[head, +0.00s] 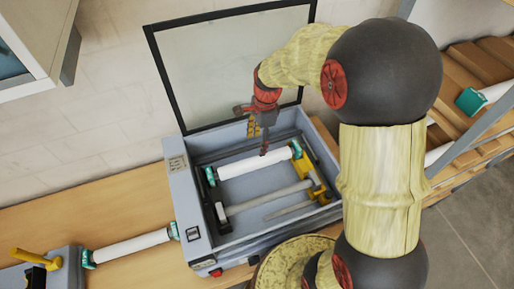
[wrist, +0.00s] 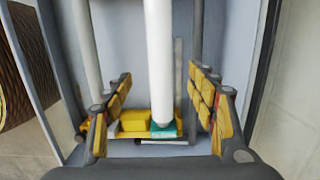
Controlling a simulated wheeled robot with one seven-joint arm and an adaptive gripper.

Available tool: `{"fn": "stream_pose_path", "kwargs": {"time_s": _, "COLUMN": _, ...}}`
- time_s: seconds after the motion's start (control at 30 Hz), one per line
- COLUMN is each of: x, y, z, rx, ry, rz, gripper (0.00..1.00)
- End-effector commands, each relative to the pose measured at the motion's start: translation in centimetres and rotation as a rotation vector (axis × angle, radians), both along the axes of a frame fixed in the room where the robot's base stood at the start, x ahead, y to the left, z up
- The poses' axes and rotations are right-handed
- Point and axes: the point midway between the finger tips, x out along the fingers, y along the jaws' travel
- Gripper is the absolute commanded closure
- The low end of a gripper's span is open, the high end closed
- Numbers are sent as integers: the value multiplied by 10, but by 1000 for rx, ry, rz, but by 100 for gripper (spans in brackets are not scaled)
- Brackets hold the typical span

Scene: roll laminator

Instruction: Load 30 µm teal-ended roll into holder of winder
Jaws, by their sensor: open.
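A white roll with teal ends (head: 253,163) lies across the back of the open laminator's tray (head: 225,250). My gripper (head: 259,140) is open above this roll, near its right half. In the wrist view the white roll (wrist: 159,50) runs between my two spread fingers (wrist: 159,80), apart from both, with its teal end (wrist: 163,130) beside a yellow holder (wrist: 133,121). The yellow holder shows in the head view at the tray's right side (head: 318,186). Another teal-ended white roll (head: 132,246) lies on the bench left of the machine. No thickness marking is legible.
The glass lid (head: 230,60) stands open behind the tray. Grey bars (head: 265,200) lie in front of the roll. A grey unit with a yellow lever (head: 40,265) is at far left. A wooden rack (head: 480,60) at right holds teal-ended rolls (head: 472,101).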

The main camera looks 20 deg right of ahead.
Motion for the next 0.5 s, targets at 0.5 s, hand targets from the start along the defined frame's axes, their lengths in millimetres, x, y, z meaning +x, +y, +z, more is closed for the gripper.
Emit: {"fn": "stream_pose_path", "kwargs": {"time_s": 0.5, "x": -64, "y": 10, "z": 121, "rx": -109, "ry": -239, "rz": 580, "gripper": 43}}
